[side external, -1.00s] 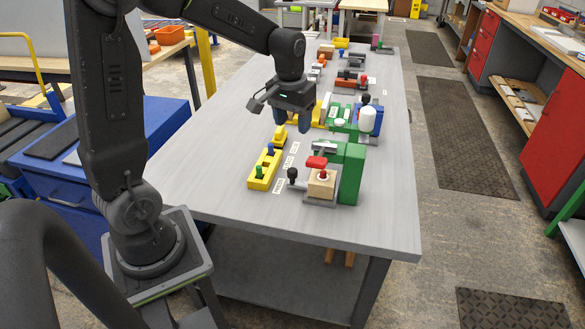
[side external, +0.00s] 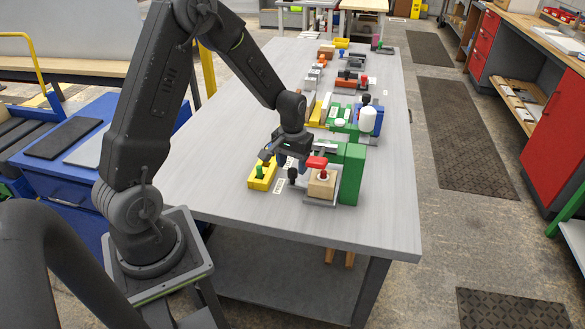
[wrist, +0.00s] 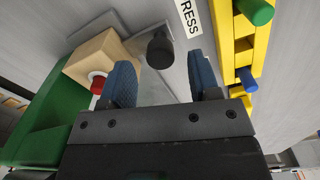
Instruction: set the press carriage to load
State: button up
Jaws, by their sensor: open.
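The press has a green body (side external: 352,175) at the near right of the bench. A grey plate with a wooden block (side external: 322,187) and a red-topped part (side external: 317,162) stands at its front; the block also shows in the wrist view (wrist: 92,55). A black knob (side external: 292,173) stands at the plate's left side. My gripper (side external: 291,160) is low over that knob. In the wrist view my gripper (wrist: 162,68) has its blue fingers apart, with the black knob (wrist: 160,48) ahead between the tips. I cannot tell whether they touch it.
A yellow holder (side external: 263,177) with a green peg and a blue peg (wrist: 246,79) lies close left of my gripper. A PRESS label (wrist: 188,15) is on the bench. Other fixtures, including a white bottle (side external: 367,117), stand farther back. The bench's near left is clear.

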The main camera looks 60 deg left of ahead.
jog(key=shift+f, duration=1)
grip_shut()
